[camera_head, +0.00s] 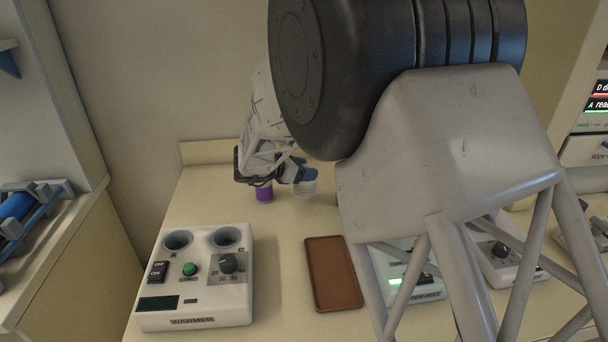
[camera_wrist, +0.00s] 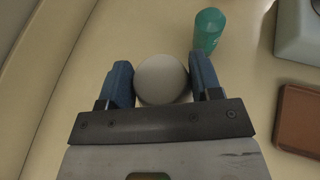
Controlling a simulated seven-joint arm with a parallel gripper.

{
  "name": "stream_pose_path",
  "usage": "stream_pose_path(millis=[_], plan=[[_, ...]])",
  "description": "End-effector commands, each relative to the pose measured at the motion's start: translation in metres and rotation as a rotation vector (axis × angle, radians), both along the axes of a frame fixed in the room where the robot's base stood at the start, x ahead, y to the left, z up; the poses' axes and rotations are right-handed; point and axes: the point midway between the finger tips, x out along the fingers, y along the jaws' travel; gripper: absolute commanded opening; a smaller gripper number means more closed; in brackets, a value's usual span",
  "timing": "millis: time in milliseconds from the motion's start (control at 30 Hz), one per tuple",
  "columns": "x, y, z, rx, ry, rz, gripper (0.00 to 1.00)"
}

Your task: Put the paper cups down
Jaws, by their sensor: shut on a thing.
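My gripper (camera_head: 299,174) is low over the back of the cream counter, mostly behind my own arm in the head view. In the wrist view my gripper (camera_wrist: 160,64) has its blue fingers on either side of a round white thing (camera_wrist: 162,80), shut on it. In the head view the white, ribbed stack of paper cups (camera_head: 307,188) shows just below the fingers and looks upright. I cannot tell whether its base touches the counter.
A purple cylinder (camera_head: 264,193) stands left of the cups. The wrist view shows a teal bottle (camera_wrist: 208,30) ahead of the fingers. A brown tray (camera_head: 333,275) and a white warmer (camera_head: 194,277) with two wells lie nearer the front. Bare counter lies between.

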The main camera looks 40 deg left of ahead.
Motion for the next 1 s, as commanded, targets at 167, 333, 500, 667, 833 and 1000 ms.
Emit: stream_pose_path(millis=[167,333,500,667,833,1000], plan=[[0.013,0.015,-0.002,0.000,0.000,0.000,0.35],[0.020,0.022,-0.003,0.000,0.000,-0.001,0.35],[0.021,0.023,-0.003,0.000,0.000,-0.001,0.35],[0.021,0.023,-0.003,0.000,0.000,0.000,0.35],[0.021,0.023,-0.009,-0.002,0.001,0.000,0.35],[0.021,0.023,-0.026,-0.002,0.001,0.000,0.35]])
